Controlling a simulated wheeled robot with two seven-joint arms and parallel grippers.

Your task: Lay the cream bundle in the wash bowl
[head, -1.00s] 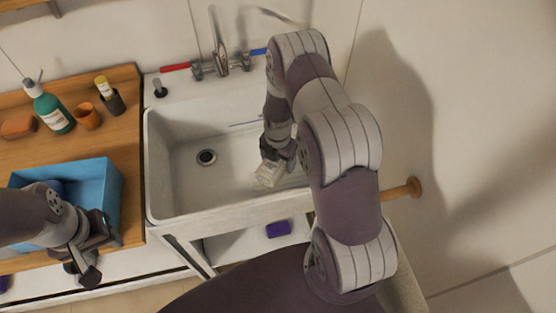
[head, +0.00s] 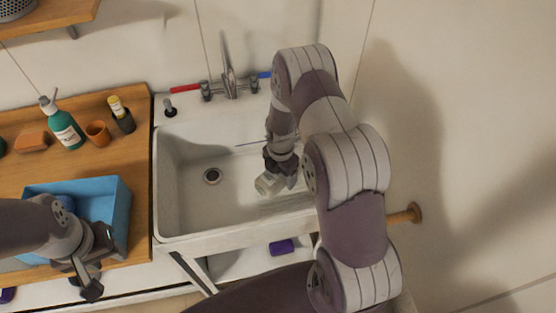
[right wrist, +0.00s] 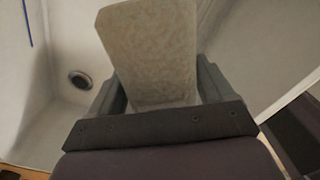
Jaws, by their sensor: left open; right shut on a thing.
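The cream bundle (head: 268,184) is in my right gripper (head: 280,168), over the right part of the white wash bowl (head: 190,217). In the right wrist view the bundle (right wrist: 152,50) is a pale, mottled block between the two fingers (right wrist: 158,100), with the bowl and its drain behind. I cannot tell whether the bundle touches the bowl floor. My left gripper (head: 92,270) is open and empty, in front of the blue bin at the left.
A wooden counter (head: 130,165) at the left holds a green pump bottle (head: 63,125), an orange cup (head: 97,132), a dark tube holder (head: 122,117), an orange-brown block (head: 32,140) and the blue bin (head: 118,205). A tap (head: 228,75) stands behind the bowl. A purple item (head: 281,247) lies below.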

